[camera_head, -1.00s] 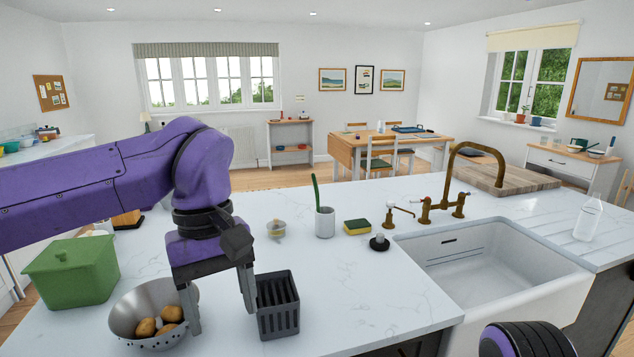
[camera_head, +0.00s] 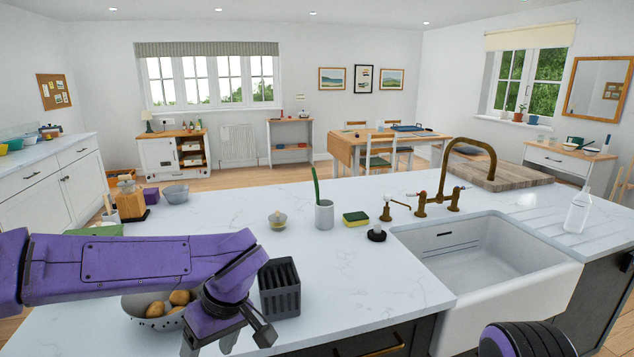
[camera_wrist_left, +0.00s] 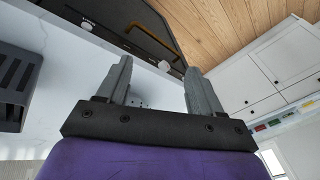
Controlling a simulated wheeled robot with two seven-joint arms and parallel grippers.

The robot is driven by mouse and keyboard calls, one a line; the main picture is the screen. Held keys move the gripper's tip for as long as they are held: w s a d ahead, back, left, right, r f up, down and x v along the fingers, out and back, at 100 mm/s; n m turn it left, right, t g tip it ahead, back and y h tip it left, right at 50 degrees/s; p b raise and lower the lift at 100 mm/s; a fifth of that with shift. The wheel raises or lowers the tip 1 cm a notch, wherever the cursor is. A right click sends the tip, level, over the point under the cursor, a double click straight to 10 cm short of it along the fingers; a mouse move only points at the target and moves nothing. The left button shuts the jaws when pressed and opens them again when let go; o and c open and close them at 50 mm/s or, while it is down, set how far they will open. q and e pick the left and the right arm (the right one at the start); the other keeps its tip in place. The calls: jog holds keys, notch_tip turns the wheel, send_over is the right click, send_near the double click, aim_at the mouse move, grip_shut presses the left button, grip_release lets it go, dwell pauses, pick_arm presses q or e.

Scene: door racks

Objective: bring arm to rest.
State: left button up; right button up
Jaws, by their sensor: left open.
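My left arm (camera_head: 130,265) comes in from the left, low over the near part of the white counter. Its left gripper (camera_head: 210,346) points down near the bottom edge of the head view, in front of the colander. In the left wrist view the left gripper (camera_wrist_left: 158,78) has its two grey fingers apart with nothing between them. My right gripper is out of view; only a dark, purple-edged part of my own body shows at the bottom right.
A grey colander (camera_head: 137,306) with potatoes is partly hidden behind the left arm. A dark slotted holder (camera_head: 281,290) stands close right of the wrist, also in the left wrist view (camera_wrist_left: 14,85). A white sink (camera_head: 525,292) lies right.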

pick_arm(q)
jog(key=a+f+t+y, duration=0.15)
jog(key=a+f, duration=0.25)
jog(key=f, duration=0.5)
jog(key=a+f+t+y, duration=0.1)
jog(key=a+f+y, duration=0.2)
jog(key=f, duration=0.6)
jog(key=s+a+f+m+t+h+b, duration=0.1)
jog(key=s+a+f+m+t+b, duration=0.2)
jog(key=s+f, duration=0.7)
jog(key=s+a+f+g+h, duration=0.1)
jog(key=s+f+h, duration=0.1)
jog(key=s+f, duration=0.2)
jog(key=s+a+f+g+h+p, duration=0.1)
jog(key=s+f, duration=0.4)
jog(key=s, duration=0.5)
jog(key=shift+s+h, duration=0.15)
jog(key=shift+h, duration=0.4)
jog(key=shift+f, duration=0.1)
